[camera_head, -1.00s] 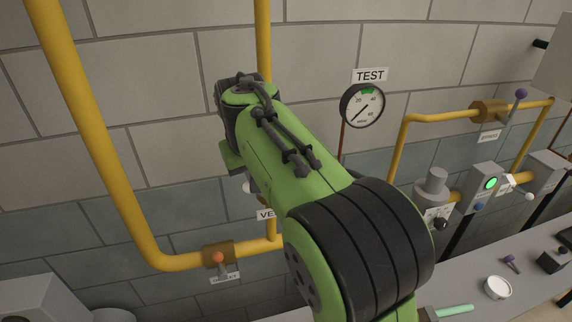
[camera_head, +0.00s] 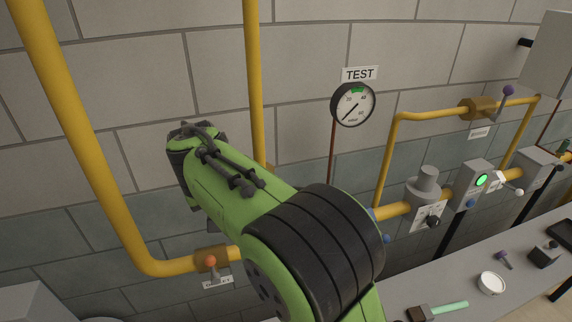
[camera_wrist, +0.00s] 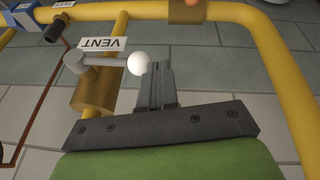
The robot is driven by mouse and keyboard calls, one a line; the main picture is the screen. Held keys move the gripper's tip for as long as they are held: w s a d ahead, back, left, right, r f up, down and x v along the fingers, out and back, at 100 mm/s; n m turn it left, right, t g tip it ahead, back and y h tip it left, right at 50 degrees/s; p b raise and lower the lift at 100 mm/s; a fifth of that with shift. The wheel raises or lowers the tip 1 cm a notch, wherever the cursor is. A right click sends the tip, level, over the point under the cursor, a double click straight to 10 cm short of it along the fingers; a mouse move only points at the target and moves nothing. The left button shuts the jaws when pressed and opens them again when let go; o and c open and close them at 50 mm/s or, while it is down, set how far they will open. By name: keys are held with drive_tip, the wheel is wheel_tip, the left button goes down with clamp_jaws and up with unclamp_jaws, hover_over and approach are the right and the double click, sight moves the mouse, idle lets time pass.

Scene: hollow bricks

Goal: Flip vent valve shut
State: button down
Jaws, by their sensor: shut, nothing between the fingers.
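The vent valve shows in the wrist view as a brass body (camera_wrist: 97,88) on a yellow pipe, beside a "VENT" label (camera_wrist: 102,43). Its grey lever (camera_wrist: 98,62) lies across the pipe and ends in a white ball knob (camera_wrist: 138,63). My gripper (camera_wrist: 161,66) is shut and empty, its fingertips just right of the knob. I cannot tell whether they touch it. In the head view my green arm hides the gripper and most of the vent valve.
A brass valve with an orange knob (camera_head: 210,262) sits on the lower left pipe. The TEST gauge (camera_head: 353,104) is on the wall. A bypass valve with a purple knob (camera_head: 508,91) is upper right. A brush (camera_head: 438,311) and white dish (camera_head: 491,283) lie on the bench.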

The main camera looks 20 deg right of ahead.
drive_tip(key=shift+f, duration=0.3)
drive_tip(key=shift+r, duration=0.1)
idle(0.3)
drive_tip(key=s+a+r+p, duration=0.4)
drive_tip(key=a+r, duration=0.4)
drive_tip(key=a, duration=0.1)
drive_tip(key=shift+r+p, duration=0.2)
drive_tip(key=shift+p, duration=0.2)
drive_tip(key=shift+w+d, duration=0.1)
drive_tip(key=shift+d, duration=0.05)
